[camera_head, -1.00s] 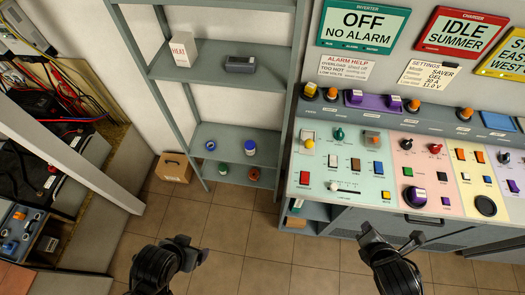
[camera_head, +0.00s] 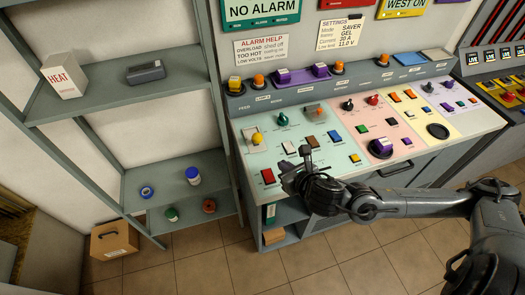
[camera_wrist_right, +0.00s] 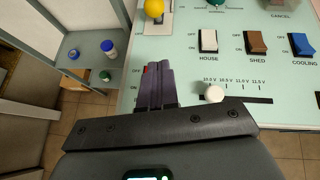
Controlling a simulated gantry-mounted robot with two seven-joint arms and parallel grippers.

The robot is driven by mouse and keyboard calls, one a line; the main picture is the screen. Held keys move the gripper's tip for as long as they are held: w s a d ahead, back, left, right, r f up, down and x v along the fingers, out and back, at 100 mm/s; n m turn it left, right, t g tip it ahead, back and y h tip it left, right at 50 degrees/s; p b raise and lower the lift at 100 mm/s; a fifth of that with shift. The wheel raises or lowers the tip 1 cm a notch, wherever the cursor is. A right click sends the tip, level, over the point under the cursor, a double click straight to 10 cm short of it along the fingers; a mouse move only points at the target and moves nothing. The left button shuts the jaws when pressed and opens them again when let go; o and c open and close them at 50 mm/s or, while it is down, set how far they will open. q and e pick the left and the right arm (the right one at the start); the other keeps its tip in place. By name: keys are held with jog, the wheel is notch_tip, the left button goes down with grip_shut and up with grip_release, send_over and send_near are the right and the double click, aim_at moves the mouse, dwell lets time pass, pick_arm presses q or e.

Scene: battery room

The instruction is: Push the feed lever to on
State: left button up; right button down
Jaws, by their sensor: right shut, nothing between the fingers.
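The yellow-knobbed lever (camera_head: 257,138) stands on a pale plate at the left of the green console panel. I take it for the feed lever, but its label is too small to read. My left gripper is out of view.
White, brown and blue rockers (camera_wrist_right: 256,42) and a white slider knob (camera_wrist_right: 214,92) are close to the right gripper. A grey shelf (camera_head: 120,100) stands left of the console. Tiled floor lies in front.

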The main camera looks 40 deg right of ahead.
aim_at(256, 141)
jog(key=shift+w, duration=0.1)
dwell(0.3)
jog(key=x, duration=1)
jog(key=shift+a, duration=0.1)
jog(key=shift+w+d+r+p, duration=0.1)
jog(key=shift+w+r+p, duration=0.15)
jog(key=shift+w, duration=0.3)
jog(key=shift+w+d+r+p, duration=0.15)
jog(key=shift+w+p, duration=0.15)
jog(key=shift+w, duration=0.25)
jog(key=shift+w+d+r, duration=0.15)
jog(key=shift+w, duration=0.65)
